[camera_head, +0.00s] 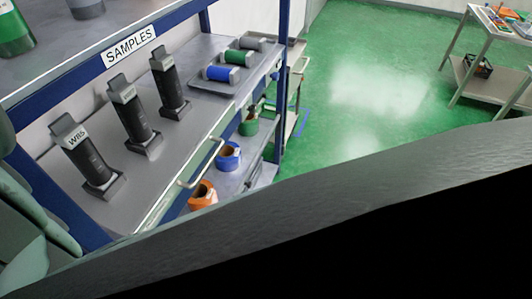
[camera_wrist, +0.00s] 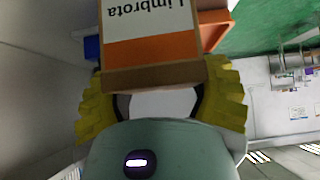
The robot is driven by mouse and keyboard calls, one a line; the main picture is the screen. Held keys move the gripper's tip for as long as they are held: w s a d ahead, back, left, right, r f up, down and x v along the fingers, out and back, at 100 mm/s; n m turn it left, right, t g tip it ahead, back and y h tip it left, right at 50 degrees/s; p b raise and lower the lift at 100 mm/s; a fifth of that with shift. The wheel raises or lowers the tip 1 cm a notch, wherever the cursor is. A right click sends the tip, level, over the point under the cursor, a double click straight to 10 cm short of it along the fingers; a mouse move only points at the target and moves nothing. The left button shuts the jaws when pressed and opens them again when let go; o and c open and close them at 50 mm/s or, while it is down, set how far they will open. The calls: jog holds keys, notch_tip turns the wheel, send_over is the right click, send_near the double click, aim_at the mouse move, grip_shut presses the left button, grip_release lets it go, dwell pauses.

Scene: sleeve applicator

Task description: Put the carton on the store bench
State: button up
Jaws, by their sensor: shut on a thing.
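In the wrist view, a carton (camera_wrist: 152,48) with a white face, an orange band and a brown end shows at the top middle. Its printed name, "Limbrota", appears upside down. My gripper (camera_wrist: 163,88) is shut on it, with a ribbed yellow finger on each side. The carton's far end is cut off by the picture edge. Neither carton nor fingers can be made out in the head view. No bench there is marked as the store bench, so I cannot tell which it is.
In the head view, a blue-framed rack (camera_head: 72,72) marked SAMPLES holds dark upright devices (camera_head: 132,118) and coloured rolls (camera_head: 221,73). A table (camera_head: 488,22) with small items stands far right. Green floor (camera_head: 375,75) between is clear. An orange object (camera_wrist: 214,28) lies behind the carton.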

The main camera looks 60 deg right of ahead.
jog(key=shift+a+f, duration=0.1)
jog(key=shift+f, duration=0.2)
jog(key=o, duration=1.4)
jog(key=shift+r, duration=0.1)
jog(key=shift+r, duration=0.15)
jog(key=shift+w+d, duration=0.15)
jog(key=shift+d, duration=0.1)
jog(key=p+v, duration=0.4)
jog(key=v, duration=0.7)
jog(key=shift+d+r, duration=0.2)
jog(key=shift+r, duration=0.05)
